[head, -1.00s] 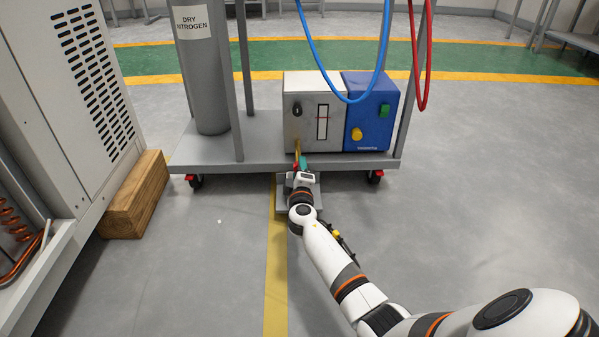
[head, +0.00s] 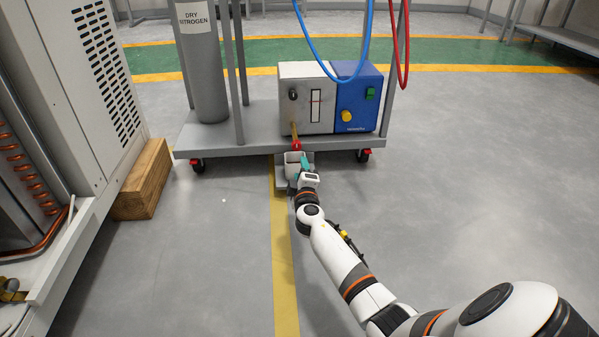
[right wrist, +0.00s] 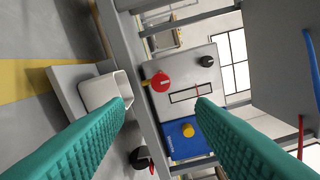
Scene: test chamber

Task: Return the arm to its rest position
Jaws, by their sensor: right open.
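My right arm reaches from the lower right of the head view toward the low cart. Its gripper (head: 304,160) is at the cart's front edge, just right of a small white open-topped container (head: 293,168). In the right wrist view the teal fingers (right wrist: 163,100) are wide apart with nothing between them. The white container (right wrist: 103,92) stands there beside the left finger, on a grey platform (right wrist: 63,76). A red cap (right wrist: 160,82) on a brass fitting sticks out from the box front, beyond the fingertips. My left gripper is out of view.
The cart (head: 240,145) carries a dry nitrogen cylinder (head: 208,80) and a grey and blue box (head: 305,85). Blue (head: 340,78) and red (head: 404,50) hoses hang over it. A cabinet (head: 75,90) and wooden block (head: 143,180) stand left. The floor at right is clear.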

